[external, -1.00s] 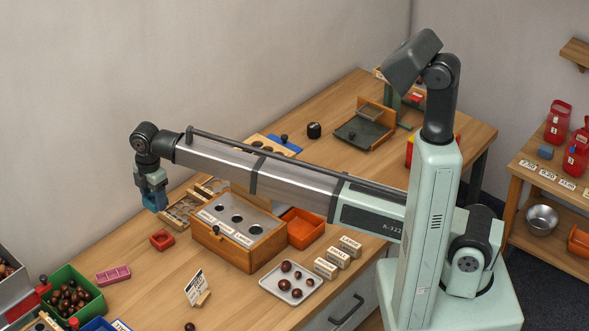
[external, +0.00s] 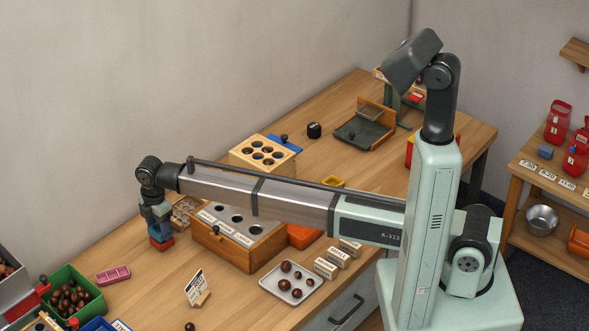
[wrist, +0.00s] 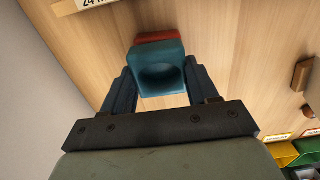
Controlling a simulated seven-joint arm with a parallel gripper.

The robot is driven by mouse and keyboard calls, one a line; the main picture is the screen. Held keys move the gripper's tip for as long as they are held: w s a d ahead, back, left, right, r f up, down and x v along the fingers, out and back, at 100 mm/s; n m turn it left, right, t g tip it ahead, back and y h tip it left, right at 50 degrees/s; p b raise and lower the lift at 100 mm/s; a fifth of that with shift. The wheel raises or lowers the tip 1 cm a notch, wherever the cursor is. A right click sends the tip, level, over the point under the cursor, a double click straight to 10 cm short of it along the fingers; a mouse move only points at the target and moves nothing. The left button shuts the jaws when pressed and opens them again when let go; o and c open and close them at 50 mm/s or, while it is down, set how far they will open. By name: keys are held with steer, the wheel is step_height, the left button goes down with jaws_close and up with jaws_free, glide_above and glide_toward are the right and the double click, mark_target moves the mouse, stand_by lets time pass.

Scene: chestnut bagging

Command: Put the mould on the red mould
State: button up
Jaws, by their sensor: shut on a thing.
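A blue mould (external: 160,230) is between the fingers of my gripper (external: 159,222), which is shut on it. In the external view the blue mould is directly above the red mould (external: 161,243), which sits on the table. I cannot tell whether the two touch. In the wrist view the blue mould (wrist: 161,72) shows its hollow between the fingertips of my gripper (wrist: 161,88). Part of the red mould (wrist: 158,38) shows just beyond it; the rest is hidden beneath the blue one.
A wooden box with holes (external: 240,245) stands just right of the moulds. A pink mould (external: 113,275) and a green bin of chestnuts (external: 72,292) are to the front left. A tray of chestnuts (external: 290,281) lies to the right.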

mark_target(159, 228)
steer(key=shift+f, duration=0.45)
steer(key=o, duration=1.1)
steer(key=shift+f, duration=0.1)
step_height(159, 228, up, 12)
steer(key=shift+r, duration=0.15)
